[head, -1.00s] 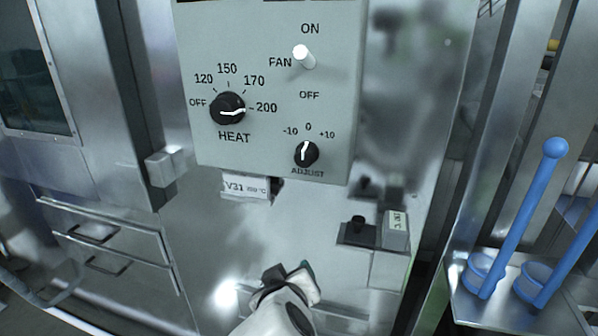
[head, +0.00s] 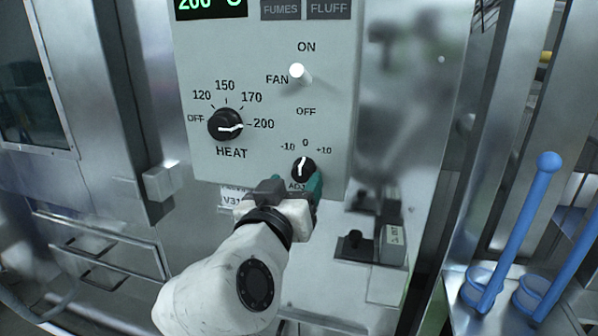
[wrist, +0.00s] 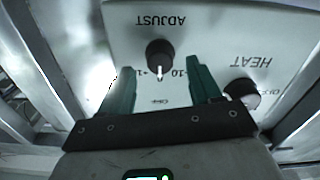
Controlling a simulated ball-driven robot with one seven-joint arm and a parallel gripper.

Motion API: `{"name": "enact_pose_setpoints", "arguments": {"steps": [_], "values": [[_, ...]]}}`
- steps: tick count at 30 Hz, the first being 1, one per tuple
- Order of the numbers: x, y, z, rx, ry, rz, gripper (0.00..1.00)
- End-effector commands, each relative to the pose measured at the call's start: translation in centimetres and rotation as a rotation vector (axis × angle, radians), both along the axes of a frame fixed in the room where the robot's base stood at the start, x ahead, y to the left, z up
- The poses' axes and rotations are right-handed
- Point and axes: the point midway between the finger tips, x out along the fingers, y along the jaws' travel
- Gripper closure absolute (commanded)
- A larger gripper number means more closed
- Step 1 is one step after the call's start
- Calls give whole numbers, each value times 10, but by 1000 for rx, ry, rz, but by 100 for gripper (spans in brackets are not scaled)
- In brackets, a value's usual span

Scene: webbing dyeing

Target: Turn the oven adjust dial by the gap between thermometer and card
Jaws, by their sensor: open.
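The black adjust dial (head: 303,168) is at the bottom right of the grey control panel; its white mark points about at 0. My gripper (head: 290,188) is just below and in front of it, fingers open. In the wrist view the dial (wrist: 160,54) appears upside down between my two green fingertips (wrist: 160,68), with a gap on each side. A green display (head: 210,4), cut off by the frame top, reads about 200 °C. The card (head: 230,202) under the panel is mostly hidden by my gripper. No separate thermometer can be made out.
The heat dial (head: 226,125), its mark toward 200, is left of the adjust dial. The white fan switch (head: 298,72) is above. A small black fixture (head: 354,246) is below right. Blue-handled tools (head: 520,235) stand on a shelf at right.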

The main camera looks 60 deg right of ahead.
Motion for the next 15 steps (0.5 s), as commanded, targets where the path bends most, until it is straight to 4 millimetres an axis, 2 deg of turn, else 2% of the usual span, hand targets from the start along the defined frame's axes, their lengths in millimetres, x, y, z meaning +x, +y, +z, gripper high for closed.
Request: {"name": "enact_pose_setpoints", "arguments": {"steps": [1, 6, 15], "values": [[2, -8, 1, 1, 2, -3, 37], [9, -25, 0, 0, 1, -1, 37], [12, -32, -1, 1, 1, 1, 37]]}}
